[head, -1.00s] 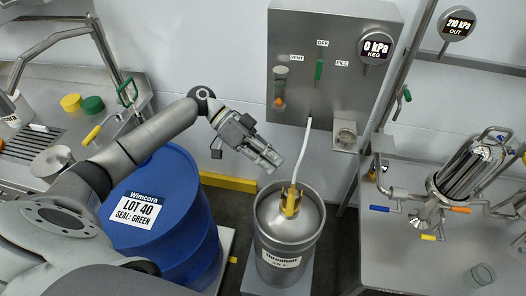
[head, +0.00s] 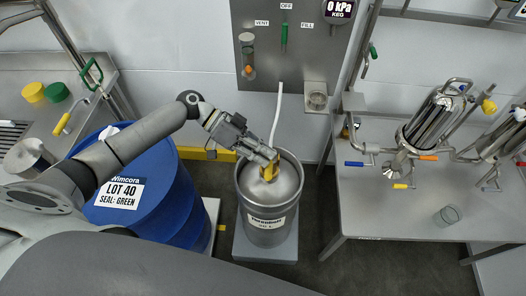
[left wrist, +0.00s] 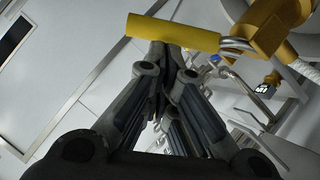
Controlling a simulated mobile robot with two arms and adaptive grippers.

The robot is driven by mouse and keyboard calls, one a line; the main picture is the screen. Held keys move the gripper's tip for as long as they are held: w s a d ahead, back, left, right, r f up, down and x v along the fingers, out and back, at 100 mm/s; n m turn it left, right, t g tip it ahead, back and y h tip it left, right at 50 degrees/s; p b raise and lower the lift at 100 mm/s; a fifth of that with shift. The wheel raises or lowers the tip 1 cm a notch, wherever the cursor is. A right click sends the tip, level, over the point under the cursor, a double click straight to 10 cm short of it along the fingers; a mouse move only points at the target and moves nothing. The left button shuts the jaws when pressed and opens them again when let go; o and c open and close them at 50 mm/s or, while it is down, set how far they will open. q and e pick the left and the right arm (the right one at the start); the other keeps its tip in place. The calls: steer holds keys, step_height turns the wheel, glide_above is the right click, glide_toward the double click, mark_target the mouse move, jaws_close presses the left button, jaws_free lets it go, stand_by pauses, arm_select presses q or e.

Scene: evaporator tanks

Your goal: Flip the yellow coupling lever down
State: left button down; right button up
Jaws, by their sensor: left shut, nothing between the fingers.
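The yellow coupling (head: 268,172) sits on top of the steel keg (head: 264,205), with a white hose rising from it. In the left wrist view the yellow lever (left wrist: 172,32) sticks out sideways on a metal rod from the coupling body (left wrist: 280,25). My left gripper (head: 270,156) is at the coupling from its upper left and hides part of it and the lever. In the left wrist view the shut, empty fingertips (left wrist: 168,60) are right by the lever. I cannot tell whether they touch it. My right gripper is not in view.
A blue drum (head: 150,195) stands left of the keg. A panel with a green lever (head: 284,36) and a 0 kPa gauge (head: 340,10) is behind. A steel table (head: 385,215) with tanks is at the right. Open floor lies between keg and table.

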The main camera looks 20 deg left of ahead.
arm_select(q)
steer(key=shift+s+d+f+m+t, duration=0.1)
steer(key=shift+s+f+m+t, duration=0.2)
steer(key=shift+s, duration=0.1)
steer(key=shift+s+d+f+m+t+y+b, duration=0.25)
steer(key=shift+s+f+m+t+y+b, duration=0.2)
steer(key=shift+s+f+m+t+b, duration=0.6)
steer(key=shift+s+d+f+m+t+y+b, duration=0.2)
steer(key=shift+s+f+m+t+y+b, duration=0.35)
steer(key=shift+b, duration=1)
steer(key=shift+w, duration=0.1)
